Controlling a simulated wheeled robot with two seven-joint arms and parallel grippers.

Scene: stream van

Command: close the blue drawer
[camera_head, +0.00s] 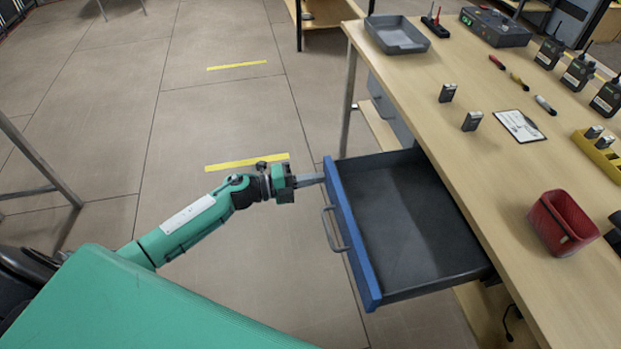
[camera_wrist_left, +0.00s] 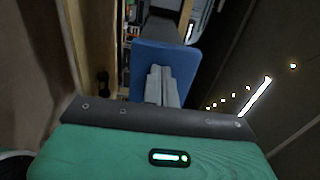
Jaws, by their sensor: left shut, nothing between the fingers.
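The blue drawer (camera_head: 352,232) stands pulled out from under the wooden table, with its blue front facing left and its dark grey inside empty. A grey bar handle (camera_head: 333,229) is on the front. My left gripper (camera_head: 322,178) is shut and empty, with its fingertips at the far end of the drawer front, above and beyond the handle. In the left wrist view the shut fingers (camera_wrist_left: 161,84) point at the blue drawer front (camera_wrist_left: 165,62). I cannot tell for sure whether they touch it. My right gripper is not in view.
The wooden table (camera_head: 470,150) holds a grey tray (camera_head: 397,35), a red bin (camera_head: 562,222), a yellow tray (camera_head: 598,155), radios (camera_head: 579,73) and small items. A grey drawer (camera_head: 388,108) is beyond the blue one. The floor to the left is clear.

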